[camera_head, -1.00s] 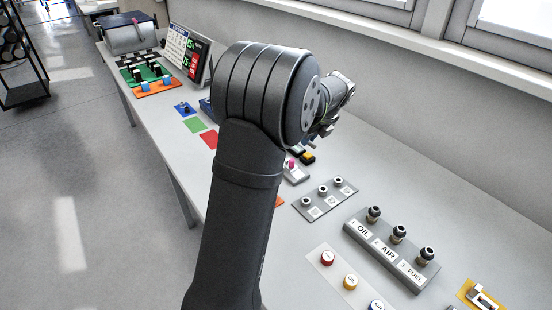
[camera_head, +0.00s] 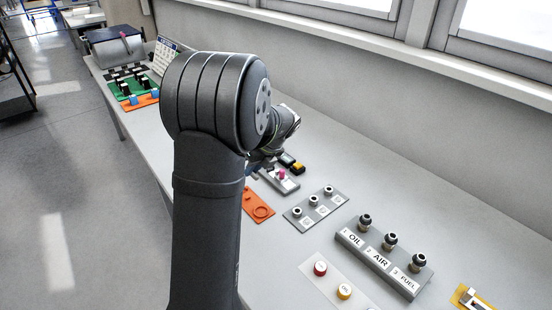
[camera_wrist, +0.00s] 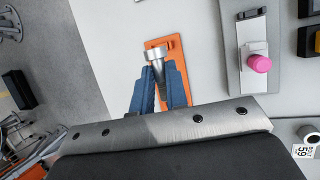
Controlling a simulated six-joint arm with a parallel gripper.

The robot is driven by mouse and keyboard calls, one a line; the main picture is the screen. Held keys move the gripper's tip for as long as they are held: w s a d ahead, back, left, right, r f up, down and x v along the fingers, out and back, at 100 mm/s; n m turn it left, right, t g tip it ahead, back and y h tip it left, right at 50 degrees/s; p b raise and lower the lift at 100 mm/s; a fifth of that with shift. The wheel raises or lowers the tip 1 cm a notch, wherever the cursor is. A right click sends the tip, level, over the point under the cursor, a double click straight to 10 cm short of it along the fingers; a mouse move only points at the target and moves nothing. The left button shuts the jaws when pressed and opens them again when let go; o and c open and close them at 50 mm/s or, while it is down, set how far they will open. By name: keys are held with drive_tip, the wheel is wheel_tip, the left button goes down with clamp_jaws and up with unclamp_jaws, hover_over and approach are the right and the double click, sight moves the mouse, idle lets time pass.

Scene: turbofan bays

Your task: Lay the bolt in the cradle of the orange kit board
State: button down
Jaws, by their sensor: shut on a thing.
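My gripper (camera_wrist: 158,88) is shut on a silver bolt (camera_wrist: 155,54), its two blue fingers on either side of the shank. The bolt's wide head points away from the wrist, toward the top of the wrist view. The orange kit board (camera_wrist: 174,45) lies behind the bolt in that view, partly covered by bolt and fingers; I cannot tell the gap between them. In the head view, part of the orange board (camera_head: 257,205) shows right of my arm, with a ring-shaped feature on it. The cradle cannot be made out, and the bolt is hidden there.
A grey plate with a pink knob (camera_wrist: 258,64) stands close to the board. In the head view, a grey plate with several round posts (camera_head: 315,208) and the OIL/AIR/FUEL block (camera_head: 383,262) lie to the right. Bare table spreads behind them, toward the wall.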

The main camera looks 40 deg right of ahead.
drive_tip(key=shift+w+a+f, duration=0.15)
drive_tip(key=shift+a+f, duration=0.2)
drive_tip(key=shift+a, duration=0.25)
drive_tip(key=shift+w+a+f, duration=0.15)
drive_tip(key=shift+a+f, duration=0.2)
drive_tip(key=shift+a, duration=0.25)
drive_tip(key=shift+f, duration=2.55)
drive_tip(key=shift+f, duration=0.5)
drive_tip(key=c, duration=1.3)
unclamp_jaws()
drive_tip(key=shift+c, duration=0.2)
drive_tip(key=shift+o, duration=0.7)
drive_tip(key=shift+d, duration=0.1)
